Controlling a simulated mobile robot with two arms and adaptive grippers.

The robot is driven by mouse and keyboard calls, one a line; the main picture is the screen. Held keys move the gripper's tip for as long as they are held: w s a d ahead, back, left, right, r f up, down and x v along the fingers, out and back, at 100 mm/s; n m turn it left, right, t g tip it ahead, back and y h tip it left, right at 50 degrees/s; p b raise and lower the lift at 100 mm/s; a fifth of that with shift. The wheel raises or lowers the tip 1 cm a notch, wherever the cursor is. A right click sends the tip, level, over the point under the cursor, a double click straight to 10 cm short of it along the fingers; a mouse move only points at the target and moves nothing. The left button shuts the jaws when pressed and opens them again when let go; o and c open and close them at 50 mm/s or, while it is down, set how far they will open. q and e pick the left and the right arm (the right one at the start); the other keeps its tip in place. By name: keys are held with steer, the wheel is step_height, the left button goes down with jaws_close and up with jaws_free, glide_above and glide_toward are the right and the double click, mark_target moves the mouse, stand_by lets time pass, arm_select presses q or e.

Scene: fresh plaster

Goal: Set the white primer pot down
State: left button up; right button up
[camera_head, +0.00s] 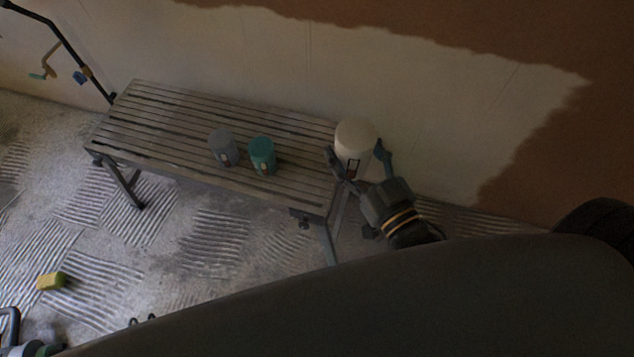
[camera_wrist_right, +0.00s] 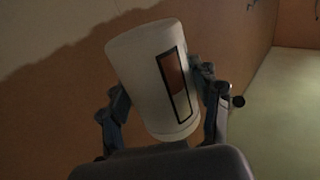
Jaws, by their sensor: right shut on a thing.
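The white primer pot (camera_head: 355,138) is a pale cylinder with a dark-framed label, at the right end of the slatted bench (camera_head: 180,115) in the head view. My right gripper (camera_head: 358,165) is shut on it, one finger on each side. In the right wrist view the pot (camera_wrist_right: 145,70) looks tilted between the fingers of my right gripper (camera_wrist_right: 165,108). I cannot tell whether its base touches the bench or hangs just above or past its end.
A grey pot (camera_head: 223,147) and a teal pot (camera_head: 262,155) stand on the middle of the bench. The bench's left part is clear. A plastered wall (camera_head: 440,90) runs close behind. A yellow sponge-like block (camera_head: 52,281) lies on the floor.

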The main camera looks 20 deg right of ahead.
arm_select(q)
steer(key=w+d+r+t+b, duration=0.1)
steer(key=w+r+b, duration=0.7)
steer(key=r+b, duration=0.2)
arm_select(e)
step_height(320, 180, down, 14)
steer(key=n+g+y, duration=0.1)
steer(key=n+y, duration=0.1)
steer(key=y, duration=0.1)
steer(key=shift+f+y, duration=0.2)
steer(key=shift+y, duration=0.1)
steer(key=shift+w, duration=0.1)
